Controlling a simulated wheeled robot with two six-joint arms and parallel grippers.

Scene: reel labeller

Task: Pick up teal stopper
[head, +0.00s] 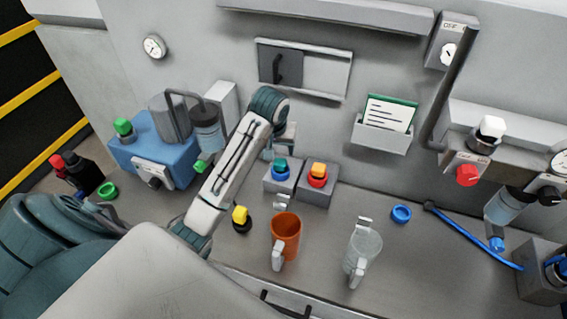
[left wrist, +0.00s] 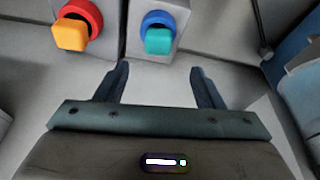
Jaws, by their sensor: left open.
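The teal stopper (left wrist: 159,41) sits in a blue ring (left wrist: 158,22) on a grey block in the left wrist view. In the head view the teal stopper (head: 281,163) shows on top of the blue ring, on the left of two grey blocks by the wall. My left gripper (left wrist: 160,72) is open and empty. Its two fingers point toward the teal stopper, which lies a little beyond the fingertips, lined up with the gap between them. In the head view my left gripper (head: 284,142) is just above and behind the stopper. My right gripper is not in view.
An orange stopper (left wrist: 70,35) in a red ring stands on the neighbouring block, close by. In front are an orange mug (head: 286,232) and a clear mug (head: 366,249). A blue machine (head: 150,150) stands at left. A yellow-topped piece (head: 240,215) stands near my forearm.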

